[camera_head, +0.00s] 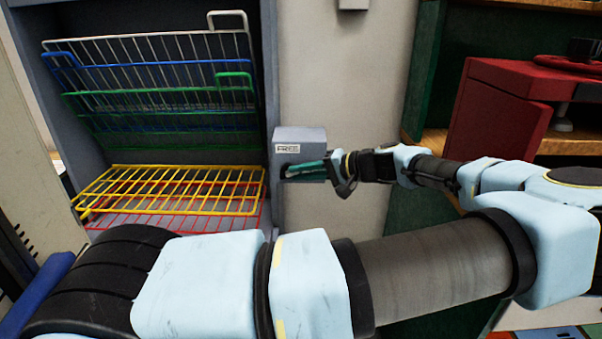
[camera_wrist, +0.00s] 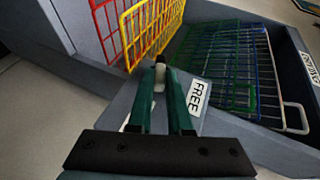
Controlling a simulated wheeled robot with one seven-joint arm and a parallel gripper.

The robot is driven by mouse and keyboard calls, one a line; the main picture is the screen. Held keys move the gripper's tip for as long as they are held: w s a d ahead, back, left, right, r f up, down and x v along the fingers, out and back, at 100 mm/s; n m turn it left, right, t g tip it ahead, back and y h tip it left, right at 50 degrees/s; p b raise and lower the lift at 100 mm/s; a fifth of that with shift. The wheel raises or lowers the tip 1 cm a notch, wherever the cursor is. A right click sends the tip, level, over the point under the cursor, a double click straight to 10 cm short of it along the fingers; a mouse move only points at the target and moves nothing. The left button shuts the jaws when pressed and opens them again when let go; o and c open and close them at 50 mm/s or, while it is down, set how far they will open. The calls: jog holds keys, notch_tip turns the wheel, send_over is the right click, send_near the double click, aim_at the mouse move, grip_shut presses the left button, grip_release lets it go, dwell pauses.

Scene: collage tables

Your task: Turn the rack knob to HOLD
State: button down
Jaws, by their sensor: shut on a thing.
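The rack knob (camera_wrist: 159,78) is a small pale piece between the green fingertips in the wrist view. It sits on a grey box (camera_head: 300,136) on the right side of the rack, and in the head view the fingers hide it. A white label (camera_head: 287,149) on the box reads FREE; it also shows in the wrist view (camera_wrist: 196,97). No HOLD label is visible. My gripper (camera_head: 290,172) reaches the box from the right, its fingers (camera_wrist: 160,88) closed on the knob. The knob's exact angle is hard to tell.
The grey rack (camera_head: 271,75) holds white, blue and green wire shelves (camera_head: 155,90) tilted up, with yellow (camera_head: 170,190) and red ones lying low. A red cabinet (camera_head: 495,115) stands at the right. My arm crosses the foreground.

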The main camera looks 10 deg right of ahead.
jog(key=shift+d+f+m+t+y+b, duration=0.1)
jog(key=shift+f+m+t+y+b, duration=0.3)
jog(key=shift+f+y+b, duration=0.45)
jog(key=shift+r+m+t+y+b, duration=0.1)
jog(key=shift+m+t+y+b, duration=0.4)
jog(key=shift+y, duration=0.55)
jog(key=shift+s, duration=0.1)
jog(key=c, duration=0.8)
grip_release()
jog(key=shift+c, duration=0.2)
